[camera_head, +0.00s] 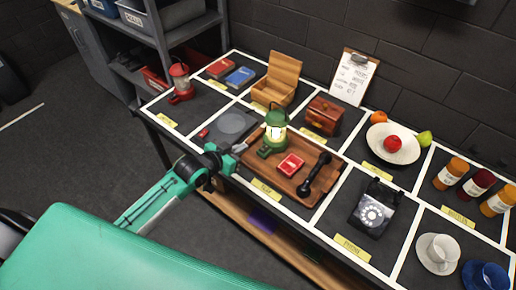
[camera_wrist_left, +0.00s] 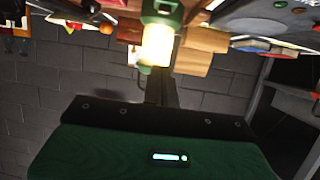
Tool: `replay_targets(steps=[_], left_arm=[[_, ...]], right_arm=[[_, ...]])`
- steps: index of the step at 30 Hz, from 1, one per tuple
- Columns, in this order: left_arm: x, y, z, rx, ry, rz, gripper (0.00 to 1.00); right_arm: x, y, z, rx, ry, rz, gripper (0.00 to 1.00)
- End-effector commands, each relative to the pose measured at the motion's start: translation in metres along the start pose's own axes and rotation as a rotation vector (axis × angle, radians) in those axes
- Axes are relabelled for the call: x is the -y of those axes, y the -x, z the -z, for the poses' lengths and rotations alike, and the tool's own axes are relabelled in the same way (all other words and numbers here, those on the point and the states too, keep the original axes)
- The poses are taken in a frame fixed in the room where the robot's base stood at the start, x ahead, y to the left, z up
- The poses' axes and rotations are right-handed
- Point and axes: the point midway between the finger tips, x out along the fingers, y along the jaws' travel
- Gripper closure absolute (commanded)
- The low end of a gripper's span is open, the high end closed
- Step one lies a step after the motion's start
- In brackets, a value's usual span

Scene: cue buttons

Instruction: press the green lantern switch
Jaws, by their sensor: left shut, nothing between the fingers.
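The green lantern (camera_head: 276,118) stands upright on a wooden tray (camera_head: 325,157) in the head view, its glass glowing pale yellow. It also shows at the top of the left wrist view (camera_wrist_left: 158,45), bright and cut off by the frame edge. My left gripper (camera_head: 243,147) is shut and empty, just left of the lantern's base. I cannot tell whether its tips touch the lantern. The lantern's switch is not clearly made out. My right gripper is not in view.

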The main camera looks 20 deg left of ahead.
Motion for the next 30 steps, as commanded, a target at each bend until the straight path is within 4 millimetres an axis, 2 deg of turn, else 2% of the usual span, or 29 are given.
replay_targets(steps=[5,8,14,23,30], left_arm=[[0.000,-0.006,0.001,0.000,0.001,0.001,1.00],[0.000,-0.017,0.001,0.001,0.003,0.001,1.00],[0.000,-0.051,0.003,0.001,0.002,0.001,1.00],[0.000,-0.099,0.002,0.002,0.002,0.001,1.00],[0.000,-0.107,-0.029,0.004,0.000,0.001,1.00]], right_arm=[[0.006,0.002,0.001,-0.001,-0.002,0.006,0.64],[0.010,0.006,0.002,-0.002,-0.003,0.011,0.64],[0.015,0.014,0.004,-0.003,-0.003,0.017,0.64],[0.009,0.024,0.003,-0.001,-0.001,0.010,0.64],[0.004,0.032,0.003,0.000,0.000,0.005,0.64]])
